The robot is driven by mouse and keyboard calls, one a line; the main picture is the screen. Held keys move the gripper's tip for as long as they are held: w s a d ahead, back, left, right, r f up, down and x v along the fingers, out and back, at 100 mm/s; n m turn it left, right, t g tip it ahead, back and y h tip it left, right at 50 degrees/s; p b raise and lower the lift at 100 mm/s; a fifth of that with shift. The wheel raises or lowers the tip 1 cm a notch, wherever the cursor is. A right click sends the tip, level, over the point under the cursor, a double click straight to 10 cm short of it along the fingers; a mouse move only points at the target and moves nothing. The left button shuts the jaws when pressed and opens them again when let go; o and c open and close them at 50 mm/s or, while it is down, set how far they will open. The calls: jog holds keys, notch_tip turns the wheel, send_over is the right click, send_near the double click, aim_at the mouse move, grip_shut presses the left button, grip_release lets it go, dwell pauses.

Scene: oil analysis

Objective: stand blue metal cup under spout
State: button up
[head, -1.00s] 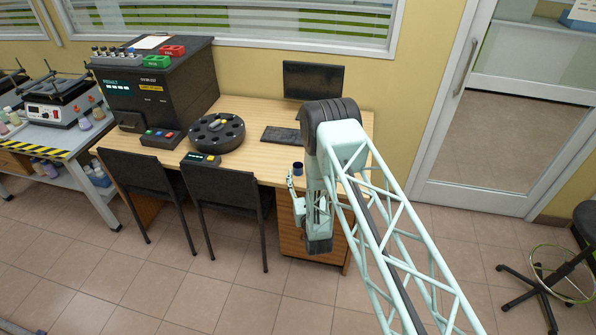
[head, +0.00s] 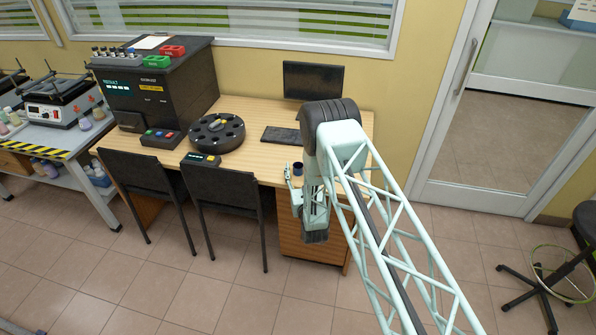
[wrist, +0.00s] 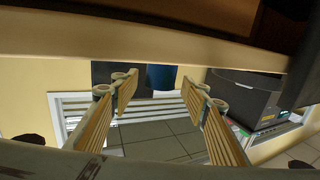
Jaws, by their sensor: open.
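The blue metal cup (head: 298,168) stands on the wooden desk near its front edge, just beside my arm in the head view. It also shows as a dark blue shape (wrist: 161,77) in the wrist view, between and beyond my fingertips. My gripper (wrist: 159,90) is open, with its two fingers spread and nothing between the pads. In the head view my gripper (head: 289,176) is at the desk's front edge, close to the cup, partly hidden by my arm. I cannot make out a spout.
The desk (head: 255,158) holds a monitor (head: 314,80), a keyboard (head: 281,135), a round black carousel (head: 217,133) and a black analyser (head: 158,90). Two dark chairs (head: 226,190) stand at its front left.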

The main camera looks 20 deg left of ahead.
jog(key=shift+w+a, duration=0.3)
jog(key=shift+w, duration=0.3)
jog(key=c, duration=1.1)
